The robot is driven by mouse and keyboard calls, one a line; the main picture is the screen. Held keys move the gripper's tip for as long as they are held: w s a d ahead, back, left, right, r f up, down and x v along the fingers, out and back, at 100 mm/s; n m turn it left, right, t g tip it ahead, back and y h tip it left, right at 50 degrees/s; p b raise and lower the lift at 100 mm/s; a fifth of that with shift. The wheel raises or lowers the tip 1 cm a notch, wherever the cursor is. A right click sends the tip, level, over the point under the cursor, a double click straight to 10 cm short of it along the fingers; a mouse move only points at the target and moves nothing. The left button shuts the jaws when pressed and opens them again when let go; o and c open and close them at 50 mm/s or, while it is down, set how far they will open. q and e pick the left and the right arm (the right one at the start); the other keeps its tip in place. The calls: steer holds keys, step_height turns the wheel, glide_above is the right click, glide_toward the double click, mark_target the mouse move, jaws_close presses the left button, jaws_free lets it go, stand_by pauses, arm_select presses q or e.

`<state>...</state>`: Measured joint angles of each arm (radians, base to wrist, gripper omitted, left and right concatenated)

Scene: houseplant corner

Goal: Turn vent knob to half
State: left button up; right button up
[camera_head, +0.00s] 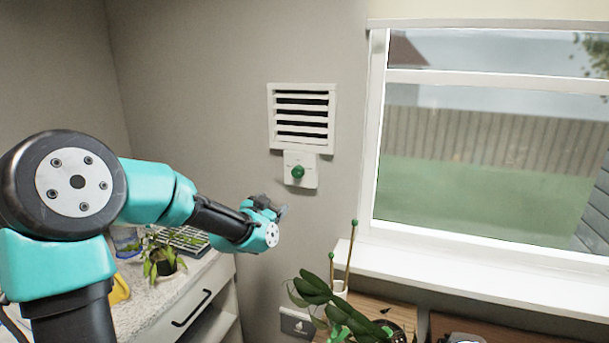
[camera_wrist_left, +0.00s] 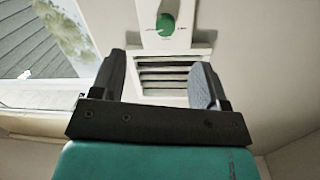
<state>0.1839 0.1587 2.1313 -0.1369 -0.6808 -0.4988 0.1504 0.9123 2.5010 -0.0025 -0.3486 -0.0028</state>
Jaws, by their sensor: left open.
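The green vent knob (camera_head: 298,172) sits on a white plate (camera_head: 309,181) below the white slatted vent (camera_head: 301,118) on the grey wall. In the left wrist view the knob (camera_wrist_left: 166,24) shows at the top, with small markings on either side that are too small to read, and the vent (camera_wrist_left: 164,78) lies between the fingers. My left gripper (camera_head: 277,208) is open and empty, below and left of the knob and apart from it. Its two dark fingers (camera_wrist_left: 162,78) stand wide apart in the left wrist view. My right gripper is not in view.
A window (camera_head: 490,140) with a white sill is right of the vent. Below are a leafy plant (camera_head: 318,292) and two thin stakes. A counter (camera_head: 185,290) at lower left holds a small potted plant (camera_head: 162,262) and a tray. The wall around the knob is clear.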

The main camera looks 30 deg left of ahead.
mark_target(296, 173)
arm_select(q)
steer(key=r, duration=0.3)
steer(key=shift+s+a+r+t, duration=0.1)
steer(key=shift+a+r+t, duration=0.15)
steer(key=shift+t, duration=0.15)
steer(key=w, duration=0.5)
steer(key=w+a, duration=0.1)
steer(key=w, duration=1.1)
steer(key=shift+w+a, duration=0.2)
steer(key=shift+a, duration=0.1)
steer(key=c, duration=0.9)
